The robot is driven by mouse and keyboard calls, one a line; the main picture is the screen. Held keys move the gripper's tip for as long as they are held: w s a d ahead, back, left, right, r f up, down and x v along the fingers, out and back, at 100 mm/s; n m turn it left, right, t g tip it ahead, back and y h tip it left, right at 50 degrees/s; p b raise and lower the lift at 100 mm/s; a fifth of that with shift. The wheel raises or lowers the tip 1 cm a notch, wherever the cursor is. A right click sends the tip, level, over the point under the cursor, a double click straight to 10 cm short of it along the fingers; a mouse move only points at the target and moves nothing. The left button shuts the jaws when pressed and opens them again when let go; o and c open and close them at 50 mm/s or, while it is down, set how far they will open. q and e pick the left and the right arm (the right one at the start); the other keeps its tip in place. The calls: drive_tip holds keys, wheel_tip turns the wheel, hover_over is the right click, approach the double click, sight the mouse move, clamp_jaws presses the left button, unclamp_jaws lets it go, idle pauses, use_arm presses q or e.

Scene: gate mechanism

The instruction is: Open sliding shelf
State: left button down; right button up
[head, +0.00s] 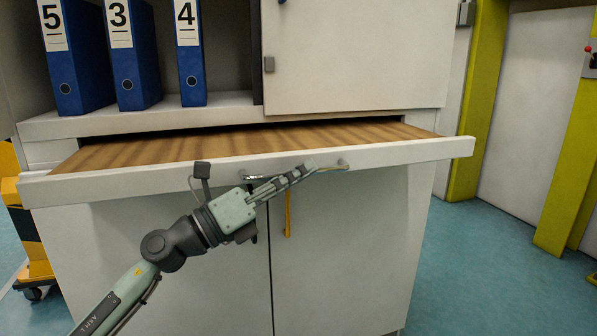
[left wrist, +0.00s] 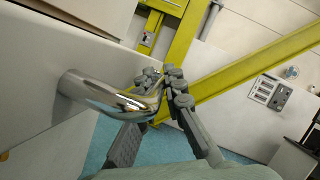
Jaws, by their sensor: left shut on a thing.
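The sliding shelf (head: 400,152) is pulled out of the white cabinet, with its wooden top showing between the front panel and the cabinet body. Its metal handle (head: 338,167) is on the front panel. My left gripper (head: 312,167) is at this handle, its fingers shut on it. In the left wrist view the shiny curved handle (left wrist: 100,95) runs from the white panel to my left gripper (left wrist: 168,78), whose fingertips close around its far end. My right gripper is not in view.
Blue binders (head: 133,55) numbered 5, 3 and 4 stand in the open compartment above. A closed white door (head: 355,55) is beside them. Lower cabinet doors (head: 335,260) are below the shelf, with a yellow handle (head: 287,215). Yellow posts (head: 477,100) stand at right; blue floor is free there.

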use_arm(q)
drive_tip(key=c, duration=1.9)
unclamp_jaws()
drive_tip(key=v, duration=1.2)
